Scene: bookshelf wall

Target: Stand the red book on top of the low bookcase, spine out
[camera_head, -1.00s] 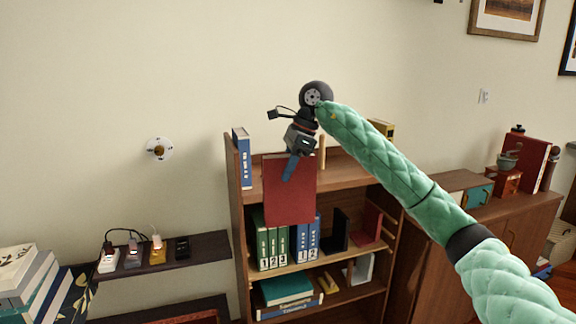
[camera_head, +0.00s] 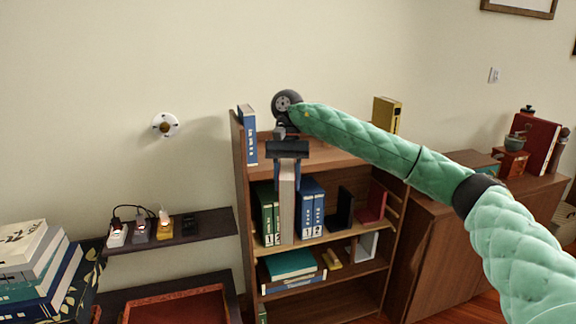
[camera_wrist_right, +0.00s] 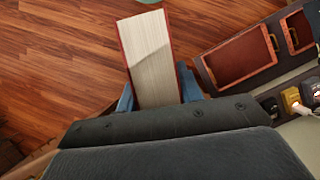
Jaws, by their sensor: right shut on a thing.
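My right gripper (camera_head: 288,176) is shut on the red book (camera_head: 287,212) and holds it upright in front of the low bookcase (camera_head: 335,160), below the level of its top. The book is edge-on in the head view, with its pale pages towards me; its spine is hidden. In the right wrist view the page block (camera_wrist_right: 147,55) shows between thin red covers, with blue fingers of the gripper (camera_wrist_right: 157,93) on both sides. My left gripper is not in view.
A blue book (camera_head: 248,135) stands at the left end of the bookcase top and a yellow book (camera_head: 386,115) at the right end, with bare board between. Green binders (camera_head: 265,212) and blue binders (camera_head: 312,208) stand behind the held book. A wall shelf (camera_head: 205,228) juts out at left.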

